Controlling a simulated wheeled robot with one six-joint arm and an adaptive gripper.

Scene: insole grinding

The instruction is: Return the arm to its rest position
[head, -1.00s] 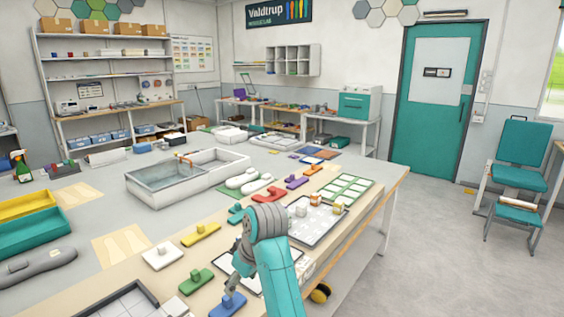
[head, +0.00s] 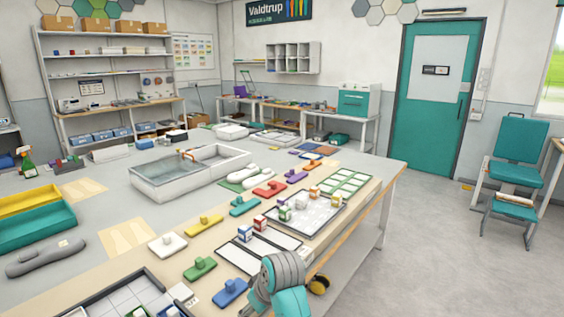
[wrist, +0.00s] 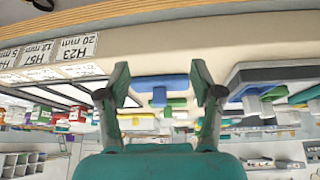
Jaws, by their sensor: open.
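My arm shows at the bottom of the head view as a grey and teal wrist, low at the table's front edge; the fingertips are hidden there. In the wrist view my gripper (wrist: 160,92) is open, its two dark green fingers spread with nothing between them. The wrist picture is upside down. A blue block with a knob (wrist: 162,82) appears beyond the fingers, apart from them; in the head view the blue block (head: 230,292) lies just left of my wrist.
The worktable (head: 90,230) holds a row of coloured knobbed blocks, such as the green one (head: 200,268). A tray with small boxes (head: 318,222), a white basin (head: 190,175) and a teal bin (head: 35,230) stand on it. Open floor (head: 430,240) lies to the right.

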